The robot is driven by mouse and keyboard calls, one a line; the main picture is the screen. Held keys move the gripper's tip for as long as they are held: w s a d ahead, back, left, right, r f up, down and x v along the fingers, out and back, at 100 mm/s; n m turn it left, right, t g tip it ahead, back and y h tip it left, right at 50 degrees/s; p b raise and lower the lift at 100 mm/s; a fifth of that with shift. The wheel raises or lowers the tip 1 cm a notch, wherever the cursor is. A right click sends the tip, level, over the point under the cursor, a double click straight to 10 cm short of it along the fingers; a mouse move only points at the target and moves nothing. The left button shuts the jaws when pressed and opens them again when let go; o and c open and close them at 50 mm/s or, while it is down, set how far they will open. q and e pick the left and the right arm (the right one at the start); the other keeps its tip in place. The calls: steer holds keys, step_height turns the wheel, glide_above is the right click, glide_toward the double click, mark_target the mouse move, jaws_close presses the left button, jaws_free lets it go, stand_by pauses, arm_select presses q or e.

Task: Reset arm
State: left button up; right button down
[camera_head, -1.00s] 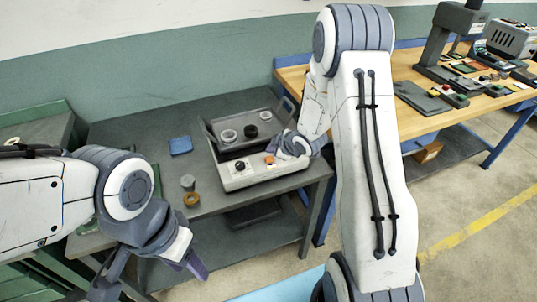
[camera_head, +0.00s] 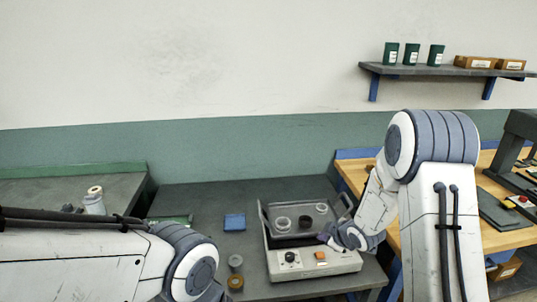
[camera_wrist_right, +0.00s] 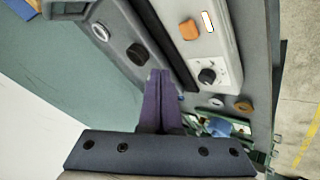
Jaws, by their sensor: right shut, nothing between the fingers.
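The ring grinder (camera_head: 285,268) sits on the dark bench, with a grey tray on top and a pale front panel. The panel has a black knob (camera_head: 292,257) and an orange button (camera_head: 320,256), also in the right wrist view (camera_wrist_right: 189,29). My right gripper (camera_head: 326,238) is over the grinder near the orange button; its purple fingers (camera_wrist_right: 160,78) are closed together and empty. I cannot tell whether they touch the grinder. My left arm comes in from the left, but its gripper is below the picture.
A grey piece (camera_head: 235,262) and a brown ring (camera_head: 235,282) stand left of the grinder. A blue pad (camera_head: 234,222) lies behind. A wooden table (camera_head: 512,238) stands right.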

steer(key=s+a+r+m+g+h, duration=0.1)
steer(key=s+a+r+g, duration=0.1)
steer(key=s+a+r, duration=0.4)
steer(key=s+a+r+m+g, duration=0.2)
steer(key=s+a+r, duration=0.1)
steer(key=s+a, duration=0.4)
steer(key=s+a+r+g, duration=0.2)
steer(key=s, duration=0.9)
steer(key=s+a+r+m+g, duration=0.1)
steer(key=s+a+r+g, duration=0.1)
steer(key=s, duration=0.9)
steer(key=shift+s+a+g, duration=0.15)
steer(key=shift+a+g, duration=0.1)
steer(key=shift+g, duration=0.05)
